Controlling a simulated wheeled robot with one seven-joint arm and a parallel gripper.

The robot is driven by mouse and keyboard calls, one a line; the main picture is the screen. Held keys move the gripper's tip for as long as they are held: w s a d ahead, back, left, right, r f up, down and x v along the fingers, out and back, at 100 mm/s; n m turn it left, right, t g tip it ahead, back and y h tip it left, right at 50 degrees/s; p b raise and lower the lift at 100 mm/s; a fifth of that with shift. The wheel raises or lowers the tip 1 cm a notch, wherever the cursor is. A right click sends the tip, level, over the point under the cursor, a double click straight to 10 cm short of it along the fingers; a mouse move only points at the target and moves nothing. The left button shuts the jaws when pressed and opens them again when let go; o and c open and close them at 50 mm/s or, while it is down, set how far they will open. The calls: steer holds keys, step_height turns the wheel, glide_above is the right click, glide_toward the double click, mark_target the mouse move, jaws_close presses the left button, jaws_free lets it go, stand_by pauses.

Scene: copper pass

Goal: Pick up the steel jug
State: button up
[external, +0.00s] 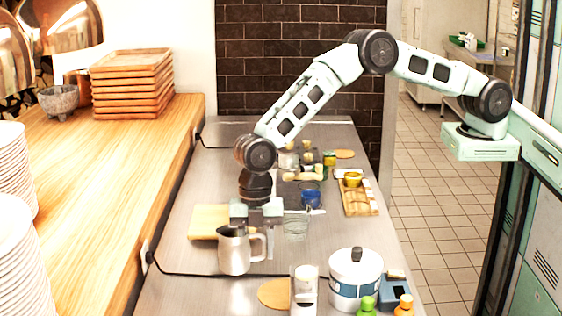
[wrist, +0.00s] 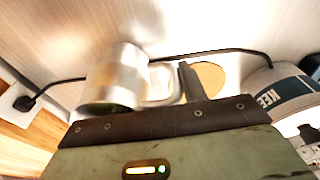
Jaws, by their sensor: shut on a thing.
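The steel jug (external: 234,252) is upright at the near left of the metal counter in the external view, with its handle toward the right. My gripper (external: 257,222) is directly above and beside it, shut on the jug at its handle side. In the wrist view the jug (wrist: 118,76) shows at upper left, with a dark finger (wrist: 190,82) by its handle. The other finger is hidden behind the gripper body. I cannot tell whether the jug's base touches the counter.
A white canister (external: 355,280) with a blue band stands to the right, near several bottles. A round wooden board (external: 274,293) lies in front. A cutting board (external: 207,222) lies behind the jug. A black cable (external: 175,272) runs along the counter. A glass (external: 295,229) stands behind right.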

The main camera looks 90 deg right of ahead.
steer(key=shift+r+b, duration=1.45)
steer(key=shift+r, duration=2.95)
